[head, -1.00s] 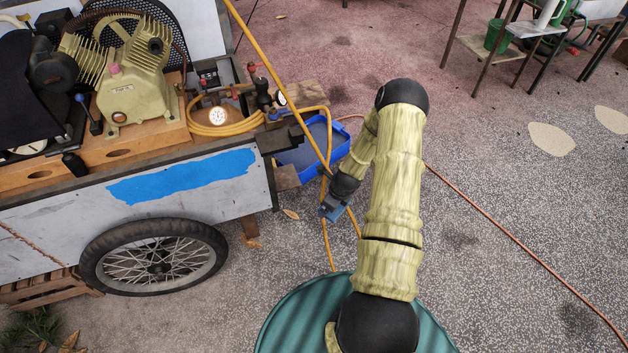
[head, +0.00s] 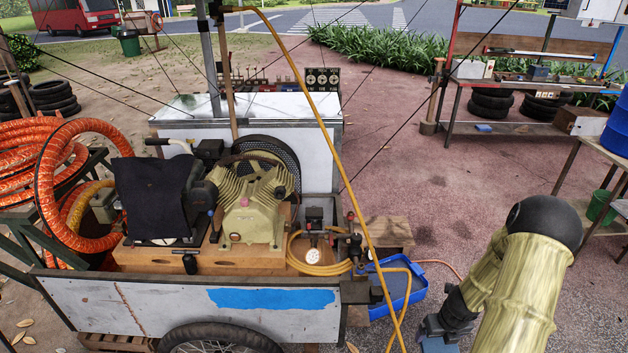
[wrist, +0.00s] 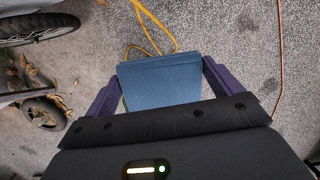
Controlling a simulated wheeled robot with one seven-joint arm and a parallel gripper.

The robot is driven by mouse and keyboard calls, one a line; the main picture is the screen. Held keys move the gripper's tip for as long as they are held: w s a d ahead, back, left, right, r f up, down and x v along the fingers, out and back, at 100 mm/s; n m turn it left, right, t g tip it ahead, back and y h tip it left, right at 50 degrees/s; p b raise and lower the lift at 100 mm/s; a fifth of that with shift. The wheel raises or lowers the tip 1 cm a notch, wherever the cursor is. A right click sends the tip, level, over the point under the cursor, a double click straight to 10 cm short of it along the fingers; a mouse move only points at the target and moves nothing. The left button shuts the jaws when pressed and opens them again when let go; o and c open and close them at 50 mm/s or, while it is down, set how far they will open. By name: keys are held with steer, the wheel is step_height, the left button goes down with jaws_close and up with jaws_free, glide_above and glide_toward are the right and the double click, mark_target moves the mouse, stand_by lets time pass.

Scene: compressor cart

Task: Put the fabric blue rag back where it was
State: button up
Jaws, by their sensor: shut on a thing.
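The blue rag (wrist: 160,88) shows in the wrist view as a flat, folded-looking blue piece with straight edges. My gripper (wrist: 160,76) is shut on it, with one dark purple finger at each side. The rag hangs above the speckled ground. In the head view, the rag (head: 438,344) shows partly at the bottom edge, below my gripper (head: 432,326), right of the cart's front corner. Its lower part is cut off by the picture's edge.
The compressor cart (head: 130,305) fills the left, with a yellow hose (head: 330,130) running down its right end. A blue tray (head: 418,287) lies on the ground beside it. A workbench (head: 545,84) stands at the back right. The reddish ground between is mostly clear.

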step_height(320, 180, up, 6)
steer(key=w+a+m+p, duration=0.1)
steer(key=w, duration=0.1)
steer(key=shift+w+p, duration=0.3)
steer(key=shift+p, duration=0.1)
